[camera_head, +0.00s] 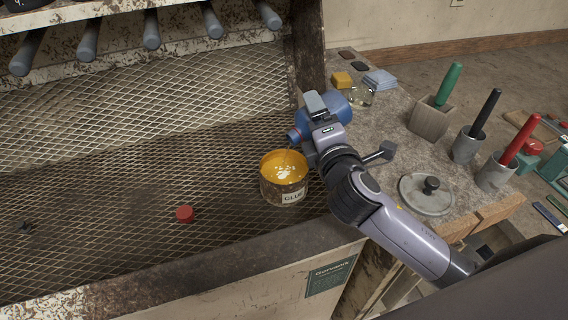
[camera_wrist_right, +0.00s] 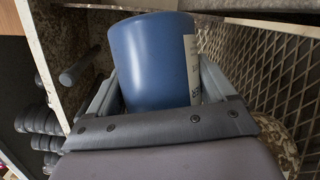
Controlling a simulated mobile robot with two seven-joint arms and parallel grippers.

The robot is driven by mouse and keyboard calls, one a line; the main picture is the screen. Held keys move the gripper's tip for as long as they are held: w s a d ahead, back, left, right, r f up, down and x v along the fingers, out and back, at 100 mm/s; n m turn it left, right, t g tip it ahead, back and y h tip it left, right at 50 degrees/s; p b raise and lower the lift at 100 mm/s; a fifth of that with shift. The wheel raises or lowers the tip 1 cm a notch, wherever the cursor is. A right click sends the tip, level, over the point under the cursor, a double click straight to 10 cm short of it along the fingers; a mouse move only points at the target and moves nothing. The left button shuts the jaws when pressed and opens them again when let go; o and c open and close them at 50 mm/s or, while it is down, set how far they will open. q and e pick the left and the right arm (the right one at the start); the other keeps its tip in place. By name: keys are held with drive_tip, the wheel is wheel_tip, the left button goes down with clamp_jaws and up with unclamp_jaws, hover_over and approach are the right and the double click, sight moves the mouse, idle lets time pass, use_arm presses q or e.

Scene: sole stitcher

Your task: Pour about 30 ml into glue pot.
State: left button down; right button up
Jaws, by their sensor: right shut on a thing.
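The glue pot (camera_head: 284,193) is a rusty can with a "GLUE" label and a yellow inner wall, upright on the mesh bench. White glue shows inside it. My right gripper (camera_head: 318,112) is shut on a blue bottle (camera_head: 333,106). The bottle is tipped, its mouth end pointing down-left toward the pot's rim, close above it. No stream of liquid is clear to see. In the right wrist view the blue bottle (camera_wrist_right: 150,62) sits between both fingers, its label at the right. A red cap (camera_head: 185,213) lies on the mesh. My left gripper is not in view.
A grey lid with a black knob (camera_head: 427,194) lies on the side counter. Holders with green, black and red handles (camera_head: 480,138) stand beyond it. A glass jar (camera_head: 361,95) and blue cloths (camera_head: 380,80) are behind the bottle. The mesh left of the pot is mostly clear.

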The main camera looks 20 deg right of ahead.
drive_tip(key=shift+d, duration=0.45)
idle(0.3)
drive_tip(key=shift+n, duration=0.3)
idle(0.4)
drive_tip(key=shift+f, duration=0.1)
drive_tip(key=shift+w+d+r+m+p, duration=0.15)
drive_tip(key=shift+r+m+p, duration=0.2)
drive_tip(key=shift+r+m, duration=0.35)
drive_tip(key=shift+m+g, duration=0.5)
drive_tip(key=shift+m, duration=0.5)
drive_tip(key=shift+f+m+y+b, duration=0.4)
drive_tip(key=shift+f+m+b, duration=0.2)
drive_tip(key=shift+s+a+r+m+g, duration=0.2)
drive_tip(key=shift+r+m+g, duration=0.05)
drive_tip(key=shift+m+g, duration=0.15)
drive_tip(key=shift+a+y, duration=0.1)
drive_tip(key=shift+y, duration=0.2)
